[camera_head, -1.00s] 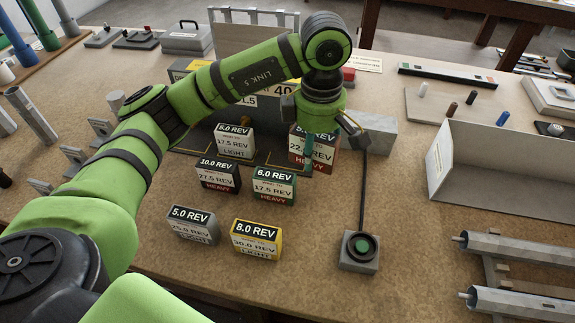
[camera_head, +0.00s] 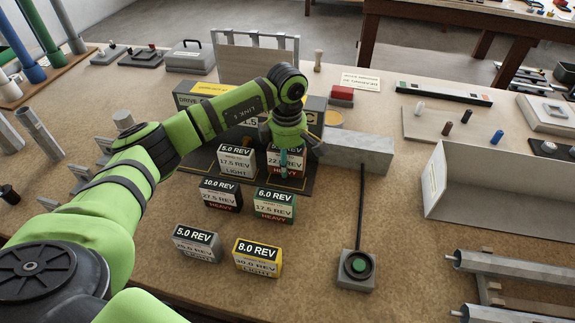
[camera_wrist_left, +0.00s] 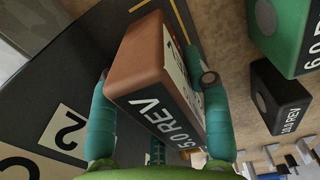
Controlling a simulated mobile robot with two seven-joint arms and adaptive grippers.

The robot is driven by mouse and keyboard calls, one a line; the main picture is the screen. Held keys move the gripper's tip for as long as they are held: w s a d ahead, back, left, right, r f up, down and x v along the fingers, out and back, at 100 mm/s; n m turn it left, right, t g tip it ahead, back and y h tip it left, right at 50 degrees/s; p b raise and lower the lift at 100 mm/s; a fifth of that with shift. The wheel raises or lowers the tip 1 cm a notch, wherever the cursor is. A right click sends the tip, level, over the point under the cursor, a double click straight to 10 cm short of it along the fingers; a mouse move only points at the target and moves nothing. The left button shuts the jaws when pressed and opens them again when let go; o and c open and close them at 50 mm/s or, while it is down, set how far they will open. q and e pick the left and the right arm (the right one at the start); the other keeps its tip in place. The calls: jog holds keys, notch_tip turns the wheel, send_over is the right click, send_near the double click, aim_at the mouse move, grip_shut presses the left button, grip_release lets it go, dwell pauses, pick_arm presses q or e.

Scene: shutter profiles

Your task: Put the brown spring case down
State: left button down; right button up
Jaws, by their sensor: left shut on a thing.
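The brown spring case (camera_head: 271,160), labelled 5.0 REV, is in my left gripper (camera_head: 283,162) in the head view. In the left wrist view the brown case (camera_wrist_left: 146,62) sits tilted in the picture between the two teal fingers of the gripper (camera_wrist_left: 160,105), which is shut on it. It is over the right part of the dark plate with yellow outlines (camera_head: 322,184). I cannot tell whether its underside touches the plate. A white-faced 5.0 REV LIGHT case (camera_head: 236,161) stands close to its left. My right gripper is not in view.
In front stand a black 10.0 REV case (camera_head: 220,194), a green 6.0 REV case (camera_head: 274,204), a grey 5.0 REV case (camera_head: 198,243) and a yellow 8.0 REV case (camera_head: 258,257). A grey block (camera_head: 357,153) lies to the right. A button box (camera_head: 357,270) stands at front right.

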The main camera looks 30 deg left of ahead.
pick_arm(q)
notch_tip(320, 180, down, 3)
jog(key=shift+f+p, duration=0.1)
jog(key=shift+p, duration=0.4)
jog(key=shift+f, duration=0.15)
jog(key=c, duration=0.6)
grip_release()
